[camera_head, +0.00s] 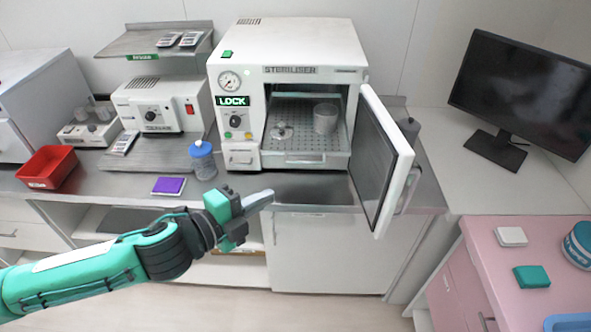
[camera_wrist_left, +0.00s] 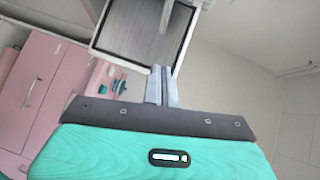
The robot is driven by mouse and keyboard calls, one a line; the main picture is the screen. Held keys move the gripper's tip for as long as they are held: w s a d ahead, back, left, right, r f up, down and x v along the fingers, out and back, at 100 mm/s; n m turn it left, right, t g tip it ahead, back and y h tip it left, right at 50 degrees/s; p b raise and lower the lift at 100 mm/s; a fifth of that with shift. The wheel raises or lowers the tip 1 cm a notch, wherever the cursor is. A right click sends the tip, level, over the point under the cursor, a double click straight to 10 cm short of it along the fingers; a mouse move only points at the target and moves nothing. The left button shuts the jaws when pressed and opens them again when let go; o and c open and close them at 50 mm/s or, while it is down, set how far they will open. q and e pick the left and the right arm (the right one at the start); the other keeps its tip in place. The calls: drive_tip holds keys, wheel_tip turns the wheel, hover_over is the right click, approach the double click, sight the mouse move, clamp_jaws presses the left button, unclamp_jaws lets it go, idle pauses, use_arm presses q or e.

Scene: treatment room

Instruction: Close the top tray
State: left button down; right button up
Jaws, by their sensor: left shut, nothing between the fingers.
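The steriliser (camera_head: 290,52) stands on the metal counter with its door (camera_head: 385,155) swung open to the right. Inside its chamber a perforated metal tray (camera_head: 305,160) holds a grey cup (camera_head: 325,118) and a small metal item (camera_head: 281,132). The tray's front edge lies at the chamber mouth; how far it sticks out is hard to tell. My left gripper (camera_head: 262,198) is shut and empty, in front of and below the tray, apart from it. In the left wrist view its closed fingers (camera_wrist_left: 162,88) point toward a white-framed dark panel (camera_wrist_left: 140,25), apparently the door. My right gripper is not in view.
The open door reaches past the counter's front edge on the right. A blue-lidded jar (camera_head: 203,162) and a purple pad (camera_head: 168,186) sit left of the steriliser. A red bin (camera_head: 47,167) is farther left. A pink cabinet (camera_head: 480,262) stands at the lower right.

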use_arm(q)
drive_tip(key=p, duration=0.4)
approach(312, 163)
drive_tip(key=d, duration=0.4)
drive_tip(key=w, duration=0.2)
drive_tip(key=w+f+p, duration=0.1)
drive_tip(key=shift+w+a, duration=0.1)
drive_tip(key=shift+w, duration=0.3)
drive_tip(key=shift+w, duration=0.1)
